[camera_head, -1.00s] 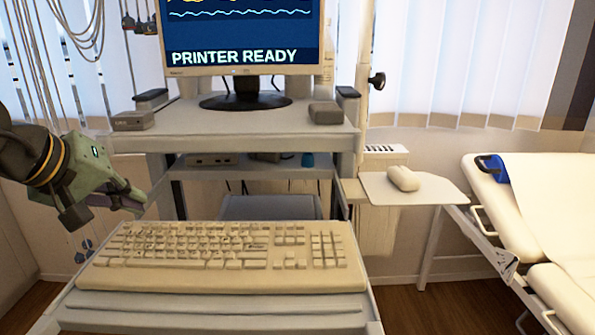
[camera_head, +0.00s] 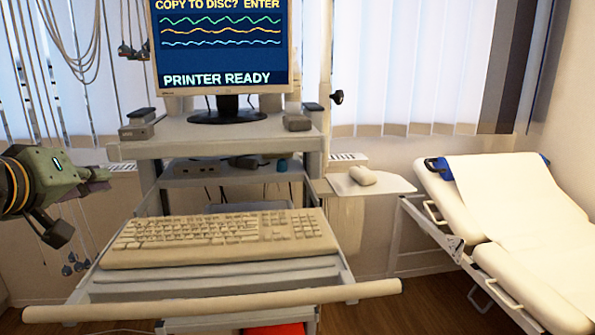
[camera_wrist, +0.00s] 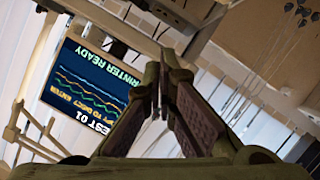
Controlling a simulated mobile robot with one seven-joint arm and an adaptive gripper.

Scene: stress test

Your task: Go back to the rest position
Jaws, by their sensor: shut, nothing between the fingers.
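My gripper (camera_head: 104,181) is at the left of the head view, left of the computer cart and pointing right toward it. It holds nothing. In the wrist view my gripper (camera_wrist: 160,75) shows its two fingers close together at the tips, with nothing between them. A cream keyboard (camera_head: 222,240) lies on the cart's front shelf, apart from my gripper. The monitor (camera_head: 222,50) stands on the cart's top and reads "PRINTER READY". It also shows tilted in the wrist view (camera_wrist: 85,85).
A pale mouse (camera_head: 362,175) rests on a side shelf (camera_head: 395,185) right of the cart. A cream rail (camera_head: 230,307) runs along the cart's front. A padded couch (camera_head: 500,200) stands at the right. Cables (camera_head: 75,40) hang at the upper left.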

